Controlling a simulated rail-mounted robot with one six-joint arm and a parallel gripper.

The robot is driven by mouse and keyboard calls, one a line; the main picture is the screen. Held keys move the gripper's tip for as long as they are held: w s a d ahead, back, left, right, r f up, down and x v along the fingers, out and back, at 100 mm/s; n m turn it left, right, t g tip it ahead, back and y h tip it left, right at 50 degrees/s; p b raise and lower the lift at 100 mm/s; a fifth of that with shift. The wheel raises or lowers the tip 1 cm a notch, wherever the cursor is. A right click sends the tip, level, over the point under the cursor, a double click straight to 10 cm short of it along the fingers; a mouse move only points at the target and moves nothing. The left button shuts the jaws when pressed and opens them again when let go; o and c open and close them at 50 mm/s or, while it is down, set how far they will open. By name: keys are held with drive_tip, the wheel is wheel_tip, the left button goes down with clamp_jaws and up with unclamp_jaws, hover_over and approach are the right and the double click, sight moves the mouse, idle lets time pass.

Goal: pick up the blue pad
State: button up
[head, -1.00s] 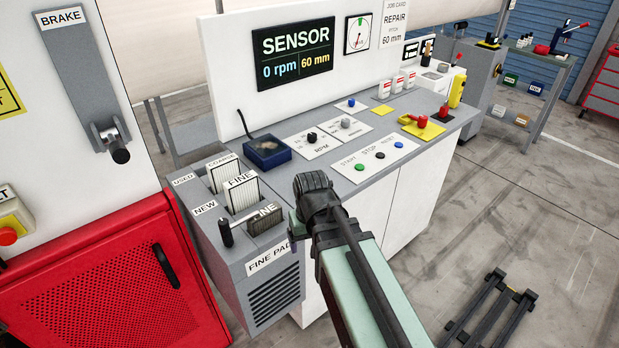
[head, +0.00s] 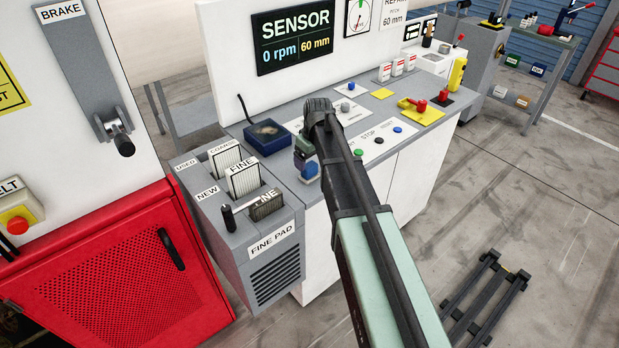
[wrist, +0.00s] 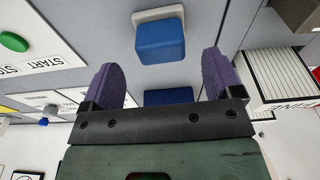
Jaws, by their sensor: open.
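The blue pad (wrist: 160,42) is a small blue block with a pale plate along one side. In the wrist view it lies just beyond my fingertips, roughly centred between them. My gripper (wrist: 161,66) is open, with two purple fingers apart and nothing between them. In the head view my gripper (head: 306,160) hangs over the front left of the grey bench, left of the START button. A bit of blue (head: 311,171) shows just below the fingers there, mostly hidden, and seems to be the pad.
A dark blue box (head: 266,138) with a cable stands behind and left of my gripper. The FINE PAD holder (head: 270,242) with upright cartridges is at the left. The button panel (head: 378,142) lies to the right. The bench (head: 290,178) between holder and panel is mostly clear.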

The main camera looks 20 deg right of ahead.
sight(310, 165)
drive_tip(key=f+b, duration=0.4)
drive_tip(key=f, duration=0.1)
drive_tip(key=shift+w+a+f+b, duration=0.1)
drive_tip(key=shift+w+a+b, duration=0.15)
drive_tip(key=shift+b, duration=0.15)
drive_tip(key=shift+r, duration=0.2)
drive_tip(key=c, duration=1)
drive_tip(key=shift+d, duration=0.1)
wheel_tip(310, 165, up, 20)
drive_tip(key=p, duration=2)
drive_tip(key=shift+r+p, duration=0.1)
drive_tip(key=shift+p, duration=0.2)
